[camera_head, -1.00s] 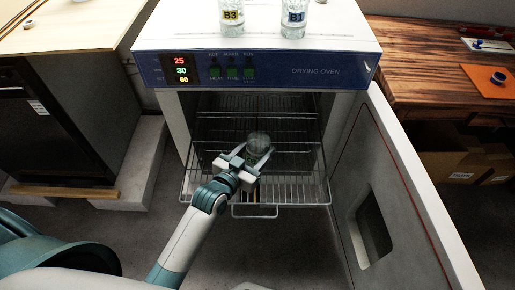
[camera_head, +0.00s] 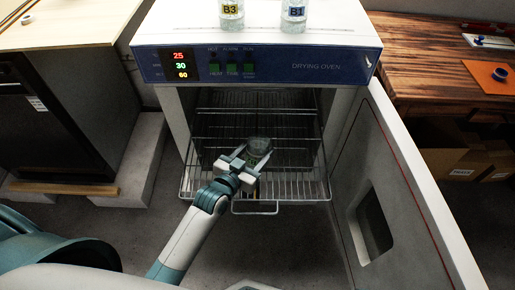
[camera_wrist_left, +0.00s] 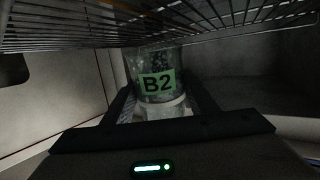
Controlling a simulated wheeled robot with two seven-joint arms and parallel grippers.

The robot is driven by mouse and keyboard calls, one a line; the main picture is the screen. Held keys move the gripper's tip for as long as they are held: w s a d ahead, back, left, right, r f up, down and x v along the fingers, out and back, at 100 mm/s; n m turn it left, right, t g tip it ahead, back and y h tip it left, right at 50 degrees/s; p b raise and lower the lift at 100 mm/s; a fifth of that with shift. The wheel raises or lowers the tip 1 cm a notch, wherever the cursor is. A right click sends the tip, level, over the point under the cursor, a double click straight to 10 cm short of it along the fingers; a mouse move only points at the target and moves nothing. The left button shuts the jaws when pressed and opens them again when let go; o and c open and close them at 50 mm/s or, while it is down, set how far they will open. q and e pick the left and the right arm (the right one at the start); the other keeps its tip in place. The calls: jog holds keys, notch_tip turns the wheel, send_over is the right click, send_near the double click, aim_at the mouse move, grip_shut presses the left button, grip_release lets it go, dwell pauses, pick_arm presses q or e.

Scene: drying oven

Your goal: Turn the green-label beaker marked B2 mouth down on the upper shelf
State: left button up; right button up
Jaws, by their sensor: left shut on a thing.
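The beaker B2 (camera_head: 259,146) is glass with a green label, seen over the pulled-out wire shelf (camera_head: 290,188) of the oven. In the left wrist view, beaker B2 (camera_wrist_left: 158,80) sits between the fingers, its label facing me. The label reads upright there, but the shelf wires (camera_wrist_left: 230,28) cross the top of that picture, so the beaker is inverted, mouth towards the shelf. I cannot tell whether its rim touches the wires. My left gripper (camera_head: 247,160) is shut on the beaker. My right gripper is not in view.
The drying oven (camera_head: 320,66) stands open, its door (camera_head: 395,190) swung to the right. Beakers B3 (camera_head: 231,14) and B1 (camera_head: 293,14) stand on the oven top. Shelf room is free on both sides of the held beaker.

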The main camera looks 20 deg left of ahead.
pick_arm(q)
jog(key=shift+f, duration=0.65)
jog(key=shift+f+b, duration=0.35)
jog(key=shift+f, duration=0.3)
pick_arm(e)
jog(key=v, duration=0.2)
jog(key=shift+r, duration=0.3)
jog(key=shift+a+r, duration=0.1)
pick_arm(q)
jog(key=shift+f, duration=0.35)
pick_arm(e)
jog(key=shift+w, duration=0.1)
pick_arm(q)
jog(key=o, duration=1.2)
jog(key=shift+c, duration=0.2)
